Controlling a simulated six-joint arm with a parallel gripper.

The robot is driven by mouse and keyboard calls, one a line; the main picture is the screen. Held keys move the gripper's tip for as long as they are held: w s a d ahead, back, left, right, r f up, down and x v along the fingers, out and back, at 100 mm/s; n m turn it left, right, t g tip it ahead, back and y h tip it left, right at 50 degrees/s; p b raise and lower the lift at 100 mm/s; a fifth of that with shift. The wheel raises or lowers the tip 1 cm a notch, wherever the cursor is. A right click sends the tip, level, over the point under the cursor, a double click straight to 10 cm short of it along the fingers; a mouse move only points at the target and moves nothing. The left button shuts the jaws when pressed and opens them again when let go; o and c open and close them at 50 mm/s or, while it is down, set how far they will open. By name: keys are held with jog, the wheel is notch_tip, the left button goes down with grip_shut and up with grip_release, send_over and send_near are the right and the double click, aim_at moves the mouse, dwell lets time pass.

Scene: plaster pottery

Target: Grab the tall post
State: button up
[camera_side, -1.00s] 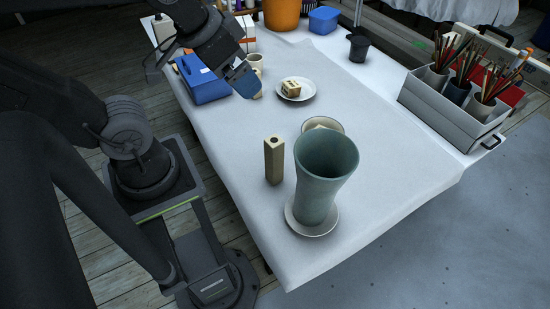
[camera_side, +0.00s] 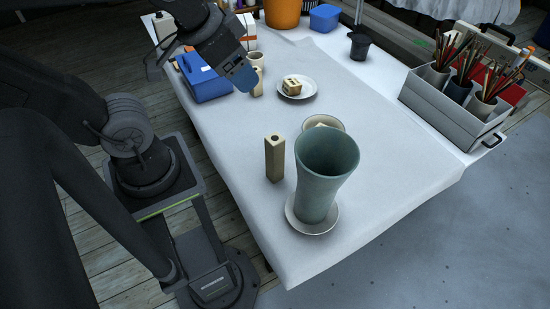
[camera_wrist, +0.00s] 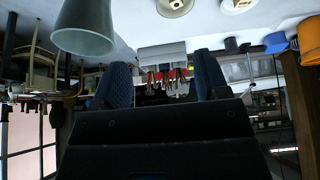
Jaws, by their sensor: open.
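The tall post (camera_side: 275,159) is a cream, square-sided block with a dark hole in its top. It stands upright on the white table, just left of the green vase (camera_side: 325,180), with a gap between them. I cannot make it out in the wrist view. My gripper (camera_side: 242,77) is over the far left part of the table, well away from the tall post. Its blue fingers are apart and empty; in the wrist view (camera_wrist: 165,85) they frame the grey caddy. A shorter cream post (camera_side: 258,84) stands by the fingertips, partly hidden.
The vase stands on a saucer (camera_side: 312,228), with a bowl (camera_side: 324,122) behind it. A plate (camera_side: 296,90) holds a small block. A blue box (camera_side: 205,80) and cup (camera_side: 256,60) are near my gripper. A grey brush caddy (camera_side: 445,117) stands at right. The table's middle is clear.

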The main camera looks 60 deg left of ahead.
jog(key=m+g+y, duration=0.4)
jog(key=m+g, duration=0.2)
jog(key=m, duration=1)
send_over(276, 139)
jog(key=f, duration=0.7)
jog(key=d+f, duration=0.1)
jog(key=f, duration=0.3)
jog(key=shift+m+y, duration=0.3)
notch_tip(276, 139, down, 7)
jog(key=shift+r, duration=0.2)
jog(key=x, duration=0.5)
jog(key=shift+f, duration=0.3)
jog(key=c, duration=1.2)
